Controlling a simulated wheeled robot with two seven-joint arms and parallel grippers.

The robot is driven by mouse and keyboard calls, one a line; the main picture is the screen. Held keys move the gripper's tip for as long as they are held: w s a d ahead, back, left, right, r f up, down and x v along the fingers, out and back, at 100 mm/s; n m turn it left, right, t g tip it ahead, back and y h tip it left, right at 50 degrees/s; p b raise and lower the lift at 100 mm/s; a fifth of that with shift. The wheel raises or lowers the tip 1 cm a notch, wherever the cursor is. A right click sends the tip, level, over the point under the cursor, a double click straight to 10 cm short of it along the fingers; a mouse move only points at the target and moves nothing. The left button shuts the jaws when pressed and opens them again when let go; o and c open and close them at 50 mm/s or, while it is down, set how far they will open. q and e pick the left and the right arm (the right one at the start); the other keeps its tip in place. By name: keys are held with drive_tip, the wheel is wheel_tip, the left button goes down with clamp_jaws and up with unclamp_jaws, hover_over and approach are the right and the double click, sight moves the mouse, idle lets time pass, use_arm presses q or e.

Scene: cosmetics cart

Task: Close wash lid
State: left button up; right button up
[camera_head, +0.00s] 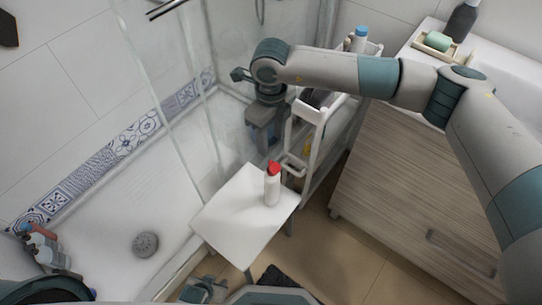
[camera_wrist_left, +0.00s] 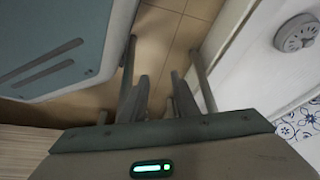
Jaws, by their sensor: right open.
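A white wash bottle (camera_head: 272,189) with a red lid (camera_head: 274,168) stands upright on a white stool (camera_head: 232,215). The picture is too small to tell whether the lid is open or shut. My right gripper (camera_head: 264,141) points down, open and empty, behind and above the bottle and apart from it. My left gripper (camera_head: 204,290) is low at the bottom edge of the head view, in front of the stool and away from the bottle. In the left wrist view its fingers (camera_wrist_left: 159,100) stand apart with bare floor between them.
A white cart (camera_head: 307,130) stands just right of my right gripper, beside a wooden cabinet (camera_head: 410,190) with a washbasin. A glass shower panel is left of the stool. Several bottles (camera_head: 45,247) stand at the far left of the shower tray (camera_head: 150,205).

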sight(271, 163)
wheel_tip(271, 163, down, 8)
drive_tip(key=shift+f+p, duration=0.25)
drive_tip(key=shift+p, duration=0.3)
drive_tip(key=shift+f, duration=0.3)
use_arm(q)
drive_tip(key=shift+w+d+r+t, duration=0.25)
drive_tip(key=shift+w+d, duration=0.2)
drive_tip(key=shift+w, duration=0.05)
drive_tip(key=shift+w+d+r+t, duration=0.25)
drive_tip(key=shift+w+d, duration=0.15)
drive_tip(key=shift+w, duration=0.1)
use_arm(e)
drive_tip(key=shift+f, duration=0.35)
